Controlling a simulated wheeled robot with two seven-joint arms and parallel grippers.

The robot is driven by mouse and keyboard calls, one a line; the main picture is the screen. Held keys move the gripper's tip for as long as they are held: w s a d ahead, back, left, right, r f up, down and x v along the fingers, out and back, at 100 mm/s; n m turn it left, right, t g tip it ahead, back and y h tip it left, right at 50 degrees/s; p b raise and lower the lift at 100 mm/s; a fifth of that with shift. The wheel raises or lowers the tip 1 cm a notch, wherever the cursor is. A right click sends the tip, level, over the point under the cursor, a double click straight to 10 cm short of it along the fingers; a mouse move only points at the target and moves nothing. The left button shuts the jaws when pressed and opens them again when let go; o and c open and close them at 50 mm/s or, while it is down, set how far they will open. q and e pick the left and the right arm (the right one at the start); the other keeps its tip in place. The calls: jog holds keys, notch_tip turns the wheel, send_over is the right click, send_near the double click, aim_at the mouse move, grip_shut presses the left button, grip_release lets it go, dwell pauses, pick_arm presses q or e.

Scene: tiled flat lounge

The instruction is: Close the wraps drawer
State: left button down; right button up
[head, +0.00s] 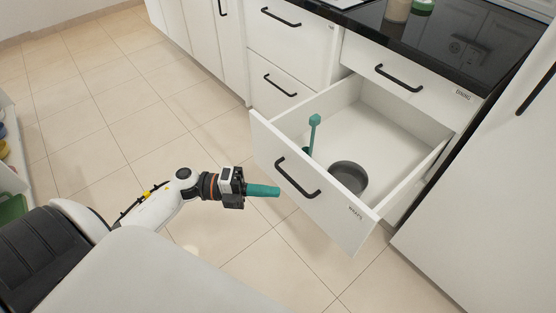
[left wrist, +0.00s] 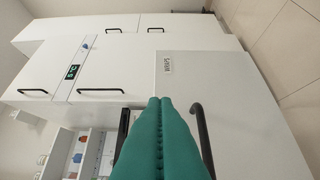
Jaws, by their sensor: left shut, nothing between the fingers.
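The wraps drawer (head: 315,205) stands pulled far out below the counter in the head view, its label at the right of its white front. Its dark bar handle (head: 297,178) is on the front. A teal upright utensil (head: 312,135) and a dark grey round bowl (head: 348,179) are inside. My left gripper (head: 278,191) is shut and empty, its teal fingers pointing at the drawer front close to the handle. In the left wrist view the shut fingers (left wrist: 160,99) show before a labelled white front (left wrist: 220,80); contact cannot be told. My right gripper is in neither view.
A shut drawer (head: 420,85) is above the open one, under the black countertop (head: 470,45). More shut drawers (head: 285,55) stand to the left. A tall white panel (head: 470,210) stands at right. The tiled floor (head: 120,120) at left is clear.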

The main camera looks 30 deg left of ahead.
pick_arm(q)
send_near(330, 185)
jog(key=s+d, duration=0.1)
jog(key=d, duration=0.3)
jog(key=w, duration=0.1)
jog(key=w+d, duration=0.1)
jog(key=w, duration=0.1)
jog(key=shift+d, duration=0.15)
jog(key=shift+w, duration=0.15)
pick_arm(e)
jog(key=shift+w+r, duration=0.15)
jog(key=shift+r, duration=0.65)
pick_arm(q)
jog(key=shift+w+d, duration=0.1)
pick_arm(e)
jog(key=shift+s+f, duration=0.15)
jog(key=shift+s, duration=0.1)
